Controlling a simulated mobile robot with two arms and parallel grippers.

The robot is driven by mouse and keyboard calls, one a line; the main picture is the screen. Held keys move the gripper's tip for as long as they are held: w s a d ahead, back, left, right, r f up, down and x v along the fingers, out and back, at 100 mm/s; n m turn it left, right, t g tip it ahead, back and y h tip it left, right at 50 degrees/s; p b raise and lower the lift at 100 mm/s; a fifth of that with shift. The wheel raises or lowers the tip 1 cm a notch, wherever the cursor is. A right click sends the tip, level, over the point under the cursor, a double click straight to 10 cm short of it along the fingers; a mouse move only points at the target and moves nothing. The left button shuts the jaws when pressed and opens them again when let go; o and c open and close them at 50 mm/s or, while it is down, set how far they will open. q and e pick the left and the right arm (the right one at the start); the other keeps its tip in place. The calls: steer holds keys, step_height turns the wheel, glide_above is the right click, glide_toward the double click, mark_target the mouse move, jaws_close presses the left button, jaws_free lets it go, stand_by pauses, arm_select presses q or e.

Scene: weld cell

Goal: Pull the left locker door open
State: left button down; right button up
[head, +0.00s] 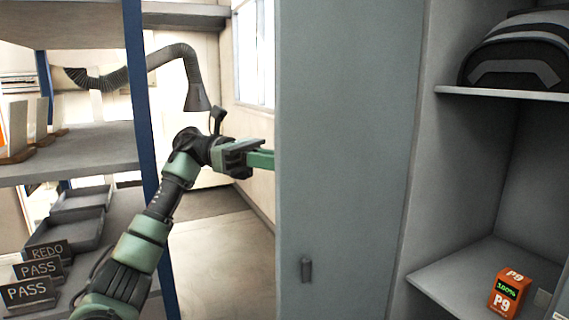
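The grey locker door (345,130) is a tall flat panel in the middle of the head view. A small dark upright handle (307,270) is low on it, near its left edge. My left gripper (262,158) is at the panel's left edge, well above the handle and apart from it. Its green finger runs up to that edge and its tip seems hidden behind the panel, so its opening and any contact are unclear. My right gripper is not in view.
Right of the panel, open locker shelves hold a dark bag or helmet (515,55) and an orange P9 box (509,291). At left, a shelf rack with a blue post (146,190) holds trays and signs. A hose (130,72) hangs behind. Floor (225,260) between is clear.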

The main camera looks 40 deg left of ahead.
arm_select(q)
steer(key=shift+w+a+f, duration=0.1)
steer(key=shift+w+a, duration=0.05)
steer(key=shift+w, duration=0.05)
stand_by(0.3)
steer(key=c, duration=1.7)
jaws_free()
steer(key=shift+w, duration=0.1)
